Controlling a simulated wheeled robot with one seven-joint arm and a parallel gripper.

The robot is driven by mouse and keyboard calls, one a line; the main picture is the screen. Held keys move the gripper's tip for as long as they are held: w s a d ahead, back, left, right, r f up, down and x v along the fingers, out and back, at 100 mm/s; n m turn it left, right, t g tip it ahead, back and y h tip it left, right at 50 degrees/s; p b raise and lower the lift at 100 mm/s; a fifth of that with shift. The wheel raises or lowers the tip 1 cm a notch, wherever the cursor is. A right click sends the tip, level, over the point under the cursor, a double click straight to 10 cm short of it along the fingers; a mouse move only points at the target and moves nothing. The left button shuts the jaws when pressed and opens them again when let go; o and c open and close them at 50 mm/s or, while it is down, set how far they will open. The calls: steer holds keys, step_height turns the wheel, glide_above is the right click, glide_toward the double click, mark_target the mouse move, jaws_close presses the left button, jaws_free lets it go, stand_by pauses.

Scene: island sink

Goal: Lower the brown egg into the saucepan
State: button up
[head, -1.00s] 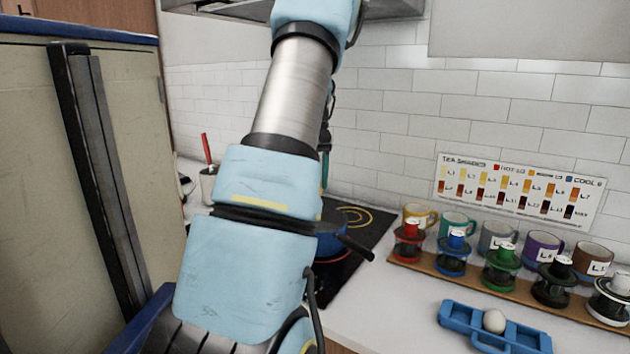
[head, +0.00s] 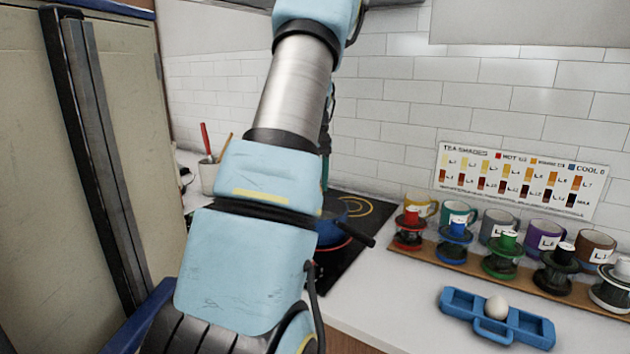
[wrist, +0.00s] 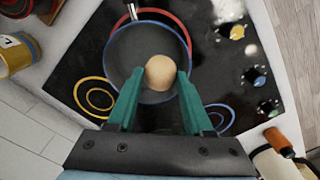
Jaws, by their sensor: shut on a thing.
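The brown egg (wrist: 160,72) is between the fingertips of my gripper (wrist: 161,77), which is shut on it. In the wrist view, the egg is over the dark inside of the saucepan (wrist: 140,42), a round pan with a blue rim. I cannot tell how high the egg is above the pan's bottom. In the head view, the blue side of the saucepan (head: 331,228) and its dark handle (head: 357,234) show beside my arm.
The pan is on a black cooktop (head: 375,209) with coloured rings. To the right, a blue holder (head: 462,303) carries a white egg (head: 496,307). Several mugs and coloured stands line a wooden board (head: 450,262). A utensil pot (head: 208,178) stands at left.

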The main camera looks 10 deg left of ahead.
steer(key=shift+f+b, duration=1.55)
steer(key=shift+f, duration=1.55)
steer(key=shift+f+b, duration=1.35)
steer(key=shift+f, duration=1.2)
steer(key=o, duration=0.9)
steer(key=shift+c, duration=0.2)
step_height(320, 180, up, 10)
steer(key=shift+f+b, duration=0.1)
steer(key=shift+b, duration=1)
steer(key=shift+r, duration=0.35)
steer(key=shift+s, duration=0.2)
steer(key=s+d+f+m, duration=0.1)
steer(key=s+f, duration=0.2)
steer(key=s, duration=0.6)
steer(key=s+d+f+m+t, duration=0.1)
steer(key=s+f, duration=0.3)
steer(key=s, duration=0.5)
steer(key=s+d+f+m, duration=0.2)
steer(key=s+f+m, duration=0.1)
steer(key=s, duration=0.6)
steer(key=shift+d+f+t, duration=0.15)
steer(key=shift+f+t, duration=0.15)
steer(key=shift+f, duration=0.05)
